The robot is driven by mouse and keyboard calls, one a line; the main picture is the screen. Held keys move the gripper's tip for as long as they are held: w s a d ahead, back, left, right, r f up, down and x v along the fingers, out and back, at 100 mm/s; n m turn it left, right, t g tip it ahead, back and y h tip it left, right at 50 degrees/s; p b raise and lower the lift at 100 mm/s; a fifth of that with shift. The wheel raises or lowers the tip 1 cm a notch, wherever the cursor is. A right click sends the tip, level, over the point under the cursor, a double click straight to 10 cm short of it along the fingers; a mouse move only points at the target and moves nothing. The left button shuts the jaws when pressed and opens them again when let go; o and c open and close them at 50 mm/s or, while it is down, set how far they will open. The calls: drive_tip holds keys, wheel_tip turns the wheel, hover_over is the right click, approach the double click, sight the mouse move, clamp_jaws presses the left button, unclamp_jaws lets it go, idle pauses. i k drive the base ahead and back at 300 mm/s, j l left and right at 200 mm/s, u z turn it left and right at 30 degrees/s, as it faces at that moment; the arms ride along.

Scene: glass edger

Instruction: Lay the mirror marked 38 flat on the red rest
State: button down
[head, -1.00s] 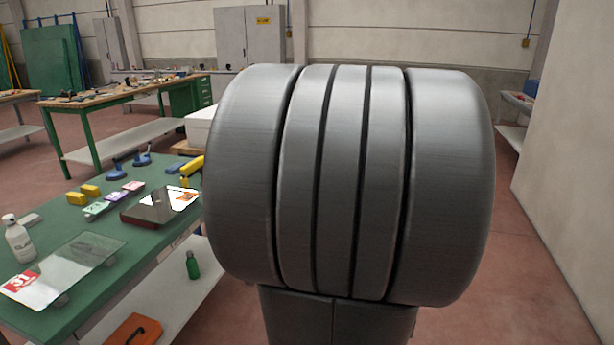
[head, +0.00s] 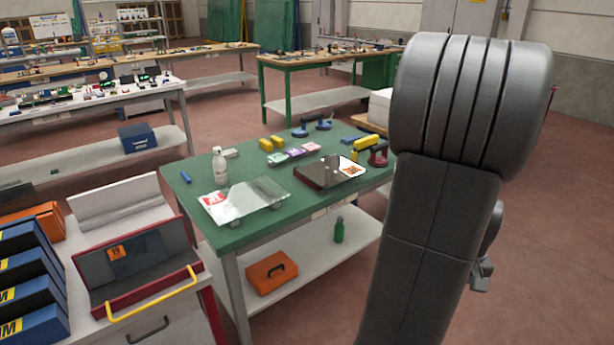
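A dark, shiny plate lies flat on a dark red block (head: 316,180) on the green table; an orange mark shows near its bright right end (head: 351,170). A clear glass sheet (head: 258,195) with a red label lies on grey pads at the table's near left. A dark plate (head: 128,262) with an orange label leans in a red-framed tray (head: 178,238) at lower left. I cannot read the number 38 on any of them. My gripper is mostly hidden behind my arm; a small grey part, probably of it, shows (head: 481,274) at right, away from the table.
The green table (head: 236,238) also holds a white bottle (head: 220,166), yellow blocks (head: 271,143), blue suction cups (head: 312,127) and a dark red handled tool (head: 378,155). Blue bins (head: 28,325) stand at lower left. An orange case (head: 271,272) lies on the lower shelf. Floor is free at right.

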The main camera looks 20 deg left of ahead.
sight(329, 171)
drive_tip(key=i+l+u, duration=0.1)
drive_tip(key=i+u, duration=0.3)
drive_tip(key=i+l+u, duration=0.15)
drive_tip(key=u, duration=0.3)
drive_tip(key=i+l+u, duration=0.2)
drive_tip(key=u, duration=0.2)
drive_tip(key=i+l+u, duration=0.15)
drive_tip(key=l+u, duration=0.25)
drive_tip(key=i+l, duration=0.1)
drive_tip(key=l, duration=0.2)
drive_tip(key=i+l, duration=0.15)
drive_tip(key=l, duration=0.2)
drive_tip(key=i+l+u, duration=0.1)
drive_tip(key=l, duration=0.2)
drive_tip(key=i+l, duration=0.1)
drive_tip(key=l, duration=0.25)
